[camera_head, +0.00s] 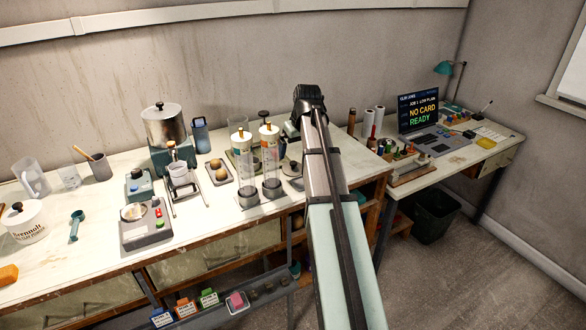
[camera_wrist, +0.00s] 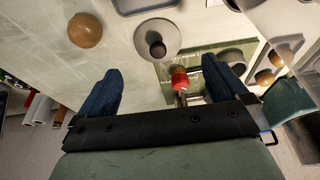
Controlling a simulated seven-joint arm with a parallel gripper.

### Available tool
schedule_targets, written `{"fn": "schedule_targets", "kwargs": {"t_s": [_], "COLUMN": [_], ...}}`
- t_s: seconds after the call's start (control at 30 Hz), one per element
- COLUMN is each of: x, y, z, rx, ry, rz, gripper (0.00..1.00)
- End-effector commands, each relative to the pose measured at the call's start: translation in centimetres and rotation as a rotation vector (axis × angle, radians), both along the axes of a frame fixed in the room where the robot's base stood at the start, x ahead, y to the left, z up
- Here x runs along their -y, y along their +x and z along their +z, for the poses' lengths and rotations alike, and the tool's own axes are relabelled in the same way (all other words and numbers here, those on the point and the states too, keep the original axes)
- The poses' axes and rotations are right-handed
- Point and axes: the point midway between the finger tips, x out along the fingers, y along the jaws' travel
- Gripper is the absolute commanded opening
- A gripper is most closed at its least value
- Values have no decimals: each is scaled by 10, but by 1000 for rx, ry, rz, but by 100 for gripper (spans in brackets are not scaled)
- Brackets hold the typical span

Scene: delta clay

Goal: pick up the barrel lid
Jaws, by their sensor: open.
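A round grey lid with a dark knob (camera_wrist: 170,52), which looks like the barrel lid, lies flat on the worktop in the wrist view. It sits ahead of my gripper (camera_wrist: 158,82), roughly between the lines of the two fingers, and is not touched. The fingers are spread wide with nothing held between them. In the head view a grey disc (camera_head: 290,168), probably the same lid, lies right of the clear tubes, partly hidden by my arm. My gripper (camera_head: 308,98) is raised above the bench there; its fingertips are hard to make out.
A red-capped object (camera_wrist: 180,77) is close by the right finger, on a green board (camera_wrist: 205,62). A brown ball (camera_wrist: 85,30) lies left of the lid. In the head view, clear tubes (camera_head: 271,165) stand upright, left of my arm. A metal drum (camera_head: 165,128) stands further left.

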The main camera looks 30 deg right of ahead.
Motion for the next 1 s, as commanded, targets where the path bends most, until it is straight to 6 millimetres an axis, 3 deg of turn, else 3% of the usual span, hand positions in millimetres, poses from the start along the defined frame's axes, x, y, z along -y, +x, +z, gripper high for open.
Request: {"fn": "schedule_targets", "kwargs": {"t_s": [0.2,0.53,1.0], "x": [0,1,4], "y": [7,12,28], "z": [-24,-36,-78], "rx": [-1,0,1], "ry": [0,-1,-1], "rz": [1,1,1], "gripper": [100,100,100]}}
